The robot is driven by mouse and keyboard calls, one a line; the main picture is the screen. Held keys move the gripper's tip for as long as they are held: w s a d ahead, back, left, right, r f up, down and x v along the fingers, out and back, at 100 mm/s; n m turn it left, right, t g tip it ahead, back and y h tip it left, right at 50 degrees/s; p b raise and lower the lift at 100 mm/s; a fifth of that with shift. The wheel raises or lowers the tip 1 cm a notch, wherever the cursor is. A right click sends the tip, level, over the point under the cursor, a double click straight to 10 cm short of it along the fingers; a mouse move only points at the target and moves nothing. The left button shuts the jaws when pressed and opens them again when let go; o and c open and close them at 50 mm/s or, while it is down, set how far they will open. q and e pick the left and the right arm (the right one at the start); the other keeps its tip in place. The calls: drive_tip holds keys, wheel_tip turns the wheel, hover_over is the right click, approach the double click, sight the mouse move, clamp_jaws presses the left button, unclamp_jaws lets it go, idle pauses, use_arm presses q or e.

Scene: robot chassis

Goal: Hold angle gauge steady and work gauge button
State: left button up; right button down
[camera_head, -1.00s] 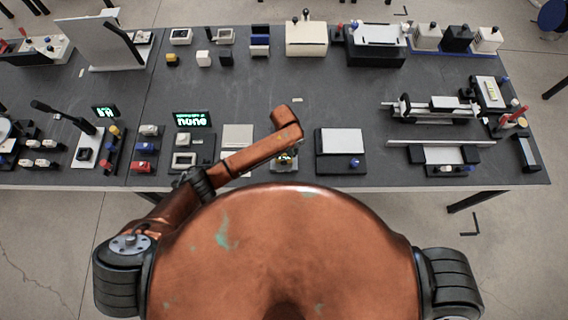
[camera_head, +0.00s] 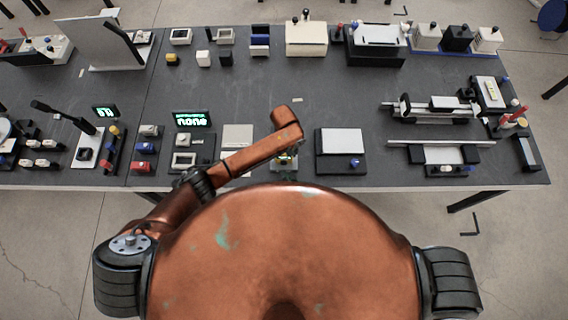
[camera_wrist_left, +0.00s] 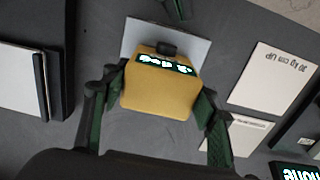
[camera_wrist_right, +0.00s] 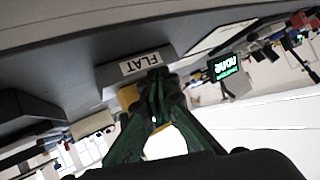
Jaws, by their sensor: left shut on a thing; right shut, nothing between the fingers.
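The angle gauge (camera_wrist_left: 158,95) is a yellow block with a dark button-like piece (camera_wrist_left: 167,48) and a lit display strip; its digits are hard to read. It stands at a light grey plate (camera_wrist_left: 195,42). My left gripper (camera_wrist_left: 156,103) is shut on the gauge, one green finger on each side. In the head view the gauge (camera_head: 286,162) is mostly hidden by my arm and body. My right gripper (camera_wrist_right: 157,84) is shut and empty, its tips close beside the yellow gauge (camera_wrist_right: 128,97) and a grey block labelled FLAT (camera_wrist_right: 140,65); whether they touch cannot be told.
A green-lit display reading "none" (camera_head: 192,119) stands left of the gauge. A white plate (camera_head: 237,136) lies nearby, and a white-topped box with a blue knob (camera_head: 340,142) is on the right. Several fixtures line the table's back.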

sight(279, 163)
use_arm(q)
drive_tip(key=shift+s+a+f, duration=0.15)
drive_tip(key=shift+s+f, duration=0.05)
drive_tip(key=shift+f, duration=0.1)
use_arm(e)
drive_tip(key=shift+w, duration=0.7)
idle(0.7)
drive_tip(key=shift+w, duration=0.45)
use_arm(q)
drive_tip(key=shift+r, duration=0.1)
use_arm(e)
drive_tip(key=shift+w, duration=0.5)
idle(0.7)
drive_tip(key=shift+s, duration=0.1)
use_arm(q)
drive_tip(key=shift+w, duration=0.1)
use_arm(e)
drive_tip(key=shift+s, duration=0.85)
drive_tip(key=shift+s, duration=2.5)
